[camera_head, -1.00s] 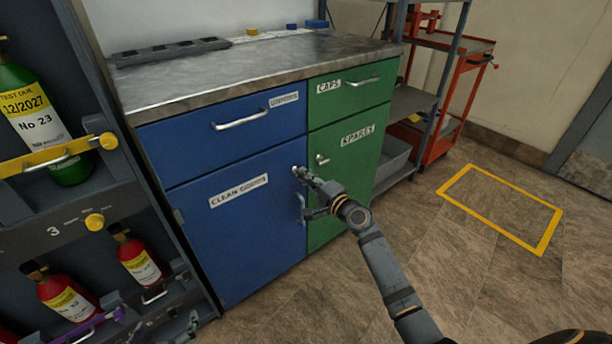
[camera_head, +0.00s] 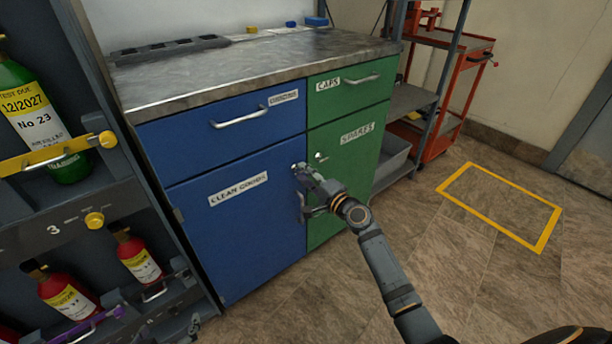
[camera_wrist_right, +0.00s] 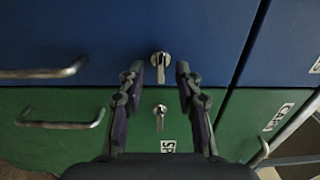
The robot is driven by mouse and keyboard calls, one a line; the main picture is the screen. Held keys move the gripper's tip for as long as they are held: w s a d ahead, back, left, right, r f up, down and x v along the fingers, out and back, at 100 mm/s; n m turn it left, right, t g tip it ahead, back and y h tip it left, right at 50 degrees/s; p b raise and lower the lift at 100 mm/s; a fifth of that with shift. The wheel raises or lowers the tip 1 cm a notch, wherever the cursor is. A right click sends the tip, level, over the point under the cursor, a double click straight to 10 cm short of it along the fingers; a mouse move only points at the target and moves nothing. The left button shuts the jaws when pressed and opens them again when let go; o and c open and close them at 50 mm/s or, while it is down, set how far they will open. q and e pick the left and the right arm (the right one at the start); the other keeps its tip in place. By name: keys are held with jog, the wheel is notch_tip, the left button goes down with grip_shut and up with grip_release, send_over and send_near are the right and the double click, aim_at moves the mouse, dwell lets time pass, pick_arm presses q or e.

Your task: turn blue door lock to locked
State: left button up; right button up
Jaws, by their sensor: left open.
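The blue door (camera_head: 235,220), labelled CLEAN GOODS, is closed. Its small silver lock (camera_wrist_right: 160,62) sits near the door's edge beside the green door, with its lever pointing toward the green side. My right gripper (camera_head: 299,172) is at this lock and partly covers it in the head view. In the wrist view the right gripper (camera_wrist_right: 160,72) is open, one finger on each side of the lock, with visible gaps. My left gripper (camera_head: 167,328) shows only partly at the lower left, open and away from the lock.
The green door (camera_head: 345,190) has its own lock (camera_wrist_right: 160,112) close to the blue one. The blue door's handle (camera_wrist_right: 42,73) and the green door's handle (camera_wrist_right: 62,123) are nearby. A cylinder rack (camera_head: 85,195) stands at left. Open floor (camera_head: 440,270) lies at right.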

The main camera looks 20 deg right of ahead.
jog(key=v, duration=1.2)
jog(key=s+a+f+n+g, duration=0.3)
jog(key=s+a+f+n, duration=0.3)
jog(key=s+f+n, duration=0.15)
jog(key=s+d+f+n+g+h+p, duration=0.45)
jog(key=s+f+n+h+p, duration=0.2)
jog(key=s+f+p, duration=0.4)
pick_arm(q)
jog(key=s+a+f+g+y+p, duration=0.1)
jog(key=s+a+f+g+p, duration=0.35)
jog(key=s+f+p, duration=0.3)
jog(key=s+a+g+p, duration=0.1)
jog(key=s+g+p, duration=0.2)
jog(key=s+p, duration=0.6)
jog(key=s+a+g+y+p, duration=0.1)
jog(key=s+a+g+p, duration=0.1)
jog(key=s+p, duration=0.6)
jog(key=s+g, duration=0.1)
jog(key=s, duration=0.4)
jog(key=shift+s+f+p, duration=0.3)
jog(key=shift+p, duration=0.1)
pick_arm(e)
jog(key=s+d+f+g, duration=0.1)
jog(key=s+g, duration=0.3)
jog(key=s, duration=0.9)
jog(key=s+d+f+g, duration=0.1)
jog(key=s+d+g, duration=0.3)
jog(key=s, duration=1)
jog(key=shift+f+n, duration=0.2)
jog(key=shift+n, duration=0.1)
